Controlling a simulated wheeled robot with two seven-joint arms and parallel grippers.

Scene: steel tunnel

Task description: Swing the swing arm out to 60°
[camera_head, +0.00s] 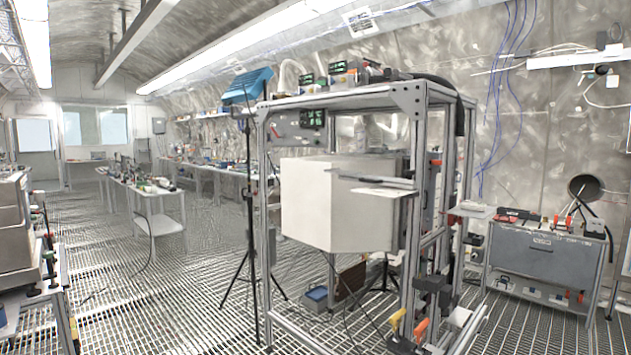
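A tall aluminium-profile frame (268,215) stands in the middle of the view, with a large white box (310,205) inside it. A flat grey bar (368,178) sticks out level across the front of the box, and a pale flat plate (384,192) sits just below it. This bar looks like the swing arm, but I cannot be sure. Its hinge and its angle cannot be made out. Neither of my grippers is in view.
A grey cabinet (540,255) with tools on top stands at the right. A black tripod (250,230) stands left of the frame. Orange and yellow handles (420,329) sit low at its front. Benches (155,205) line the back left. The grated floor (170,300) is open at the front left.

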